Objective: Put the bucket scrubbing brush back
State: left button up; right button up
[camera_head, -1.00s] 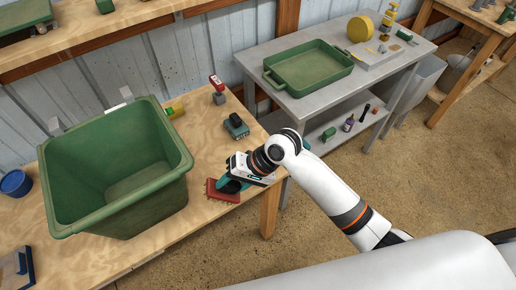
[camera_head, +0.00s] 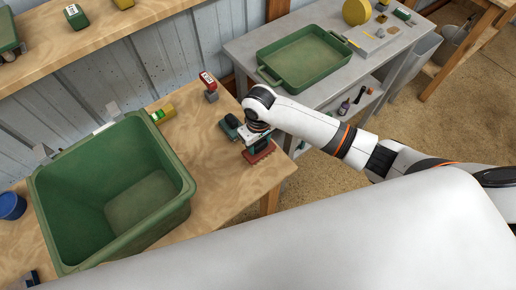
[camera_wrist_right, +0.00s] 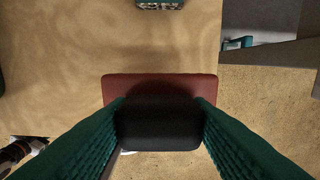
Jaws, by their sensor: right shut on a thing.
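The scrubbing brush (camera_head: 259,153) has a red block with bristles underneath and a black handle on top. It is over the right end of the wooden bench in the head view. My right gripper (camera_head: 257,139) is shut on its handle. In the right wrist view the red block (camera_wrist_right: 160,87) shows beyond the black handle, between my two teal fingers (camera_wrist_right: 159,125). I cannot tell exactly how high the brush is above the bench. The large green bucket (camera_head: 48,205) stands open on the bench to the left, apart from the brush. My left gripper is not in view.
A grey table with a green tray (camera_head: 304,57) stands at the back right. Bare bench lies between bucket and brush.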

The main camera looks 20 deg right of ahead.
aim_at(259, 150)
jog(key=shift+f, duration=0.85)
notch_tip(259, 150, down, 2)
jog(key=shift+f, duration=0.7)
jog(key=o, duration=0.9)
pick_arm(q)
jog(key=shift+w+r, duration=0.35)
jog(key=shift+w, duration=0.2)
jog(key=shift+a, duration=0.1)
pick_arm(e)
jog(key=shift+r, duration=0.4)
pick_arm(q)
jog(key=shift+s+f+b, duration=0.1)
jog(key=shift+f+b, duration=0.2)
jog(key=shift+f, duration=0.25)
pick_arm(e)
notch_tip(259, 150, up, 11)
jog(key=shift+r, duration=0.15)
